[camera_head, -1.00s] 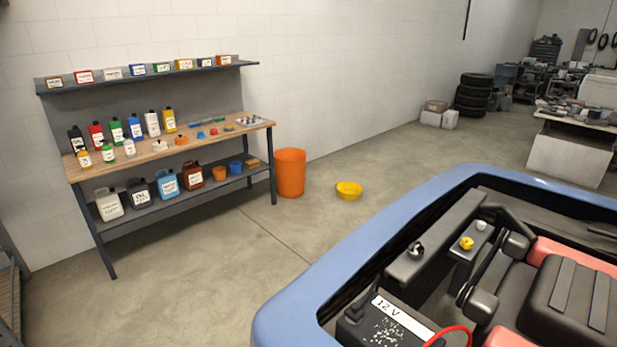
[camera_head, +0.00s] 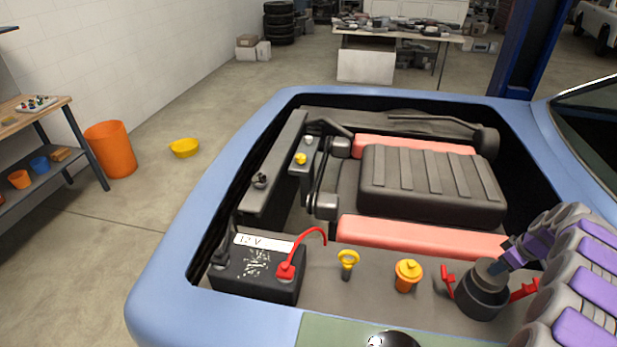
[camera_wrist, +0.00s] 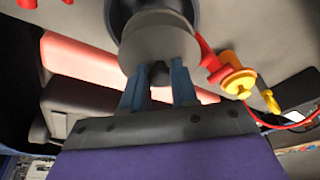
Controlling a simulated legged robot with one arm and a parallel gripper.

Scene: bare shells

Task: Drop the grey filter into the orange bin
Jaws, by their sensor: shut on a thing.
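The grey filter (camera_wrist: 158,48) is a round grey disc with a dark knob, held between the blue fingers of my gripper (camera_wrist: 160,82) in the wrist view. In the head view my gripper (camera_head: 504,262) reaches from the right to the filter (camera_head: 488,268). The filter is at the mouth of a dark round housing (camera_head: 482,301) with open red clips; I cannot tell how much of it is still inside. The orange bin (camera_head: 110,150) stands on the floor at the left, beyond the car, far from my gripper.
The blue car's open engine bay (camera_head: 225,180) lies in front, with a battery (camera_head: 255,270), a yellow dipstick (camera_head: 348,260) and an orange cap (camera_head: 408,275).

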